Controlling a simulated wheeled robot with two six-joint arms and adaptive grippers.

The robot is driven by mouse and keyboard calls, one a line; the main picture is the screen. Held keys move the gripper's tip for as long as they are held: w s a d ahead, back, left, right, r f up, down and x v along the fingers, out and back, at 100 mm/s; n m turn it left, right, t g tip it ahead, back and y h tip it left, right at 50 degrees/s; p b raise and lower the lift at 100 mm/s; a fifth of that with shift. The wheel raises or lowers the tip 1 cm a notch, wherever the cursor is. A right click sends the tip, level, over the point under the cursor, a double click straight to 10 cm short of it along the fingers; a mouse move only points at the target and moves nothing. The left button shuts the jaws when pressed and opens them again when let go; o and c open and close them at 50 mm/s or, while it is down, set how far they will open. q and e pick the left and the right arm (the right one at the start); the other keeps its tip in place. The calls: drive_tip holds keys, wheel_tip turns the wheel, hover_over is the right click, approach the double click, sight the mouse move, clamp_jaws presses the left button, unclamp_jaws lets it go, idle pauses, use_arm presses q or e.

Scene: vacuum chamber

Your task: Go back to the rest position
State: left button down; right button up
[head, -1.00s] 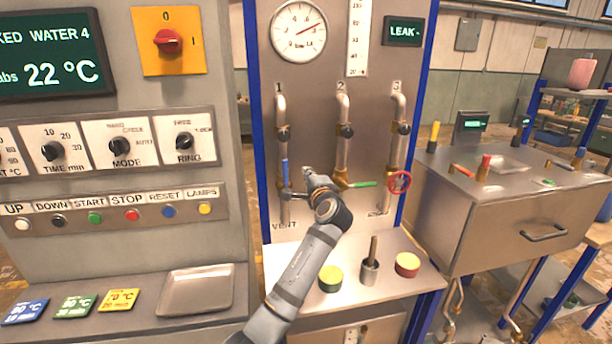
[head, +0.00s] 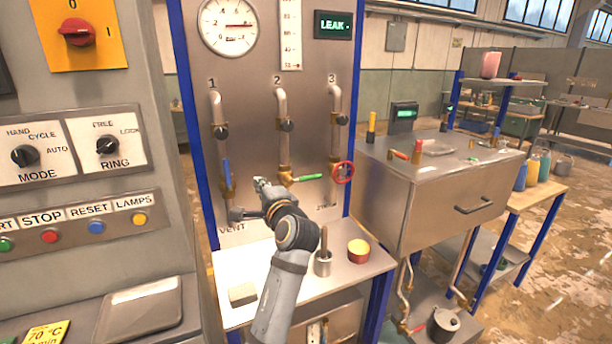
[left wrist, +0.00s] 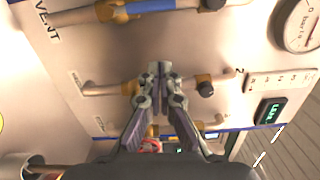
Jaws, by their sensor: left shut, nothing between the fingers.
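My left gripper (head: 260,183) is in front of the steel valve panel (head: 250,135), its arm rising from the bottom of the head view. Its fingers are shut and empty; the left wrist view shows the closed fingertips (left wrist: 157,70) before the panel's pipes. In the head view the gripper is between the blue lever (head: 227,173), which stands upright on line 1, and the green lever (head: 308,178), which lies level on line 2. Contact with the panel cannot be told. The red handwheel (head: 344,172) is on line 3. My right gripper is not in view.
The panel's shelf holds a rod in a metal cup (head: 323,262), a red-and-yellow cap (head: 358,250) and a pale block (head: 243,293), close around my arm. A control cabinet (head: 100,180) stands left, a steel bench (head: 400,215) right. A display (head: 333,24) reads LEAK.

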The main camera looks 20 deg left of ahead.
use_arm(q)
drive_tip(key=s+d+f+n+g+h, duration=0.1)
drive_tip(key=s+d+f+n+h, duration=0.2)
drive_tip(key=f, duration=0.8)
drive_tip(key=s+d+f+g+h, duration=0.1)
drive_tip(key=s+f+h, duration=0.4)
drive_tip(key=f, duration=0.6)
drive_tip(key=s+d+f+n+g+h, duration=0.25)
drive_tip(key=s+d+f, duration=0.35)
drive_tip(key=s, duration=0.4)
drive_tip(key=s+d+f+n+g+h, duration=0.2)
drive_tip(key=s+d+f+g+h, duration=0.15)
drive_tip(key=s+f, duration=0.55)
drive_tip(key=s+a+f, duration=0.1)
drive_tip(key=s+f, duration=0.1)
drive_tip(key=f, duration=1.2)
drive_tip(key=s+a+f, duration=0.1)
drive_tip(key=s+f, duration=0.1)
drive_tip(key=f, duration=1.1)
drive_tip(key=s+a+f+g, duration=0.1)
drive_tip(key=s+f, duration=1.3)
drive_tip(key=s, duration=0.3)
drive_tip(key=shift+n+g+y, duration=0.3)
drive_tip(key=shift+n+g, duration=0.1)
drive_tip(key=shift+n, duration=0.05)
